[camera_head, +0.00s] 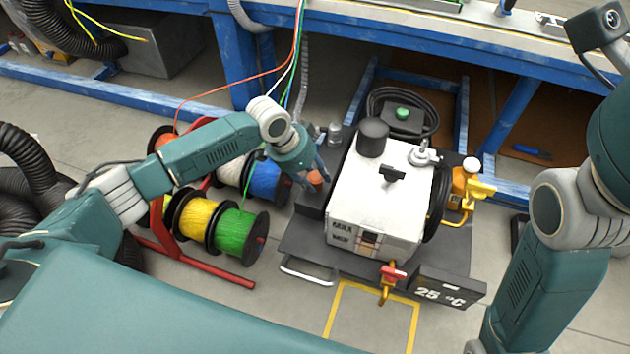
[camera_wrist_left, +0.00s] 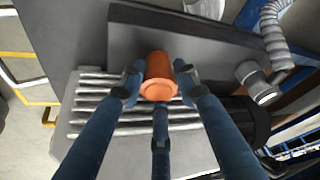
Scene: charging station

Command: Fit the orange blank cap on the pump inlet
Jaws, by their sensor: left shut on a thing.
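The orange blank cap (camera_head: 316,177) is at my left gripper (camera_head: 312,182), beside the left side of the white box. In the left wrist view the cap (camera_wrist_left: 160,74) sits between the blue fingers of the gripper (camera_wrist_left: 157,90), which is shut on it. Its wider rim faces the camera. Whether it touches the dark block behind it is unclear. A short metal stub (camera_head: 334,133) stands behind the gripper, apart from the cap; it also shows in the left wrist view (camera_wrist_left: 258,84). I cannot tell for certain whether this is the pump inlet. My right gripper is out of view.
The white pump box (camera_head: 375,205) stands on a dark base with a black cylinder (camera_head: 373,138) on top. A yellow fitting (camera_head: 466,188) is at the right. Blue bench legs (camera_head: 237,62) stand behind.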

